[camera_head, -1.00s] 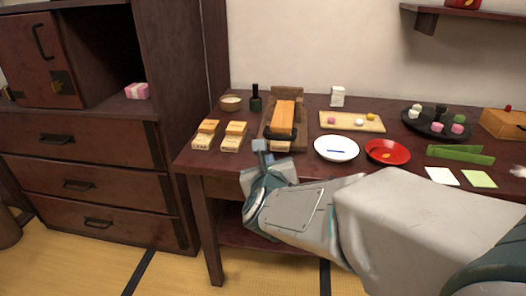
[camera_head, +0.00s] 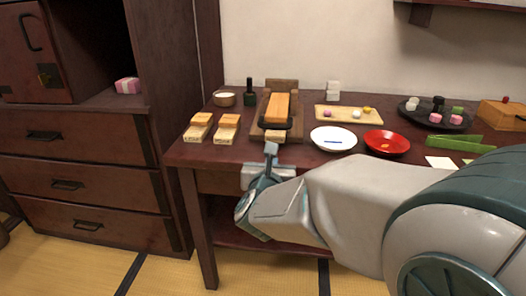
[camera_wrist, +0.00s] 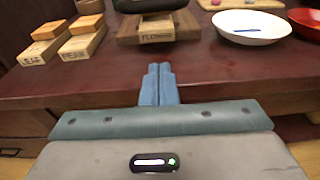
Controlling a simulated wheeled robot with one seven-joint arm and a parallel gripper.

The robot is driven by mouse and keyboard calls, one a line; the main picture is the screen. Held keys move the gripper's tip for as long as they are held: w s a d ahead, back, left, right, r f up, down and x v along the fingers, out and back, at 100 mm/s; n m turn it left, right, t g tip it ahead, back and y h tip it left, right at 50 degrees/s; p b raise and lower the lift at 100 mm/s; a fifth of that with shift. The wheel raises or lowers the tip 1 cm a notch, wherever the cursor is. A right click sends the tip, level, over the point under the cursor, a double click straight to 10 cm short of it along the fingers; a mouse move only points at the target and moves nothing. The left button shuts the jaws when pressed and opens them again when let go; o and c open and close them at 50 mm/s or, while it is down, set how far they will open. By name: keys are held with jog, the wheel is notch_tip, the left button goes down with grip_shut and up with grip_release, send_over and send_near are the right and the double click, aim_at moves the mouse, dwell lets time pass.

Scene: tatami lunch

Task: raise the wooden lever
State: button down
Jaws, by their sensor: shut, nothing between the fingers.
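The wooden lever (camera_head: 278,106) is a light orange-brown bar lying low along a darker wooden base (camera_head: 262,131) near the table's left part. A black handle (camera_head: 273,123) crosses its near end. In the wrist view, the black handle (camera_wrist: 148,5) is cut off by the top edge, above the labelled front of the base (camera_wrist: 158,37). My gripper (camera_head: 271,149) is at the table's front edge, just in front of the base. In the wrist view, my gripper's fingers (camera_wrist: 158,70) are together, empty and apart from the lever, pointing toward the base.
Two small labelled wooden blocks (camera_head: 198,127) (camera_head: 227,128) stand left of the base. A white plate (camera_head: 333,138) and a red plate (camera_head: 386,143) lie to its right. A dark green bottle (camera_head: 249,93) and a bowl (camera_head: 224,98) stand behind the blocks. A cabinet (camera_head: 80,185) stands left.

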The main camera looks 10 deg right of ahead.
jog(key=b+x, duration=0.1)
jog(key=x, duration=0.6)
jog(key=shift+w+d+f, duration=0.1)
jog(key=shift+w+f, duration=0.1)
notch_tip(320, 180, up, 3)
jog(key=shift+s+r, duration=0.1)
jog(key=shift+s, duration=0.1)
jog(key=shift+s+r, duration=0.15)
jog(key=shift+r, duration=0.4)
jog(key=shift+p, duration=0.35)
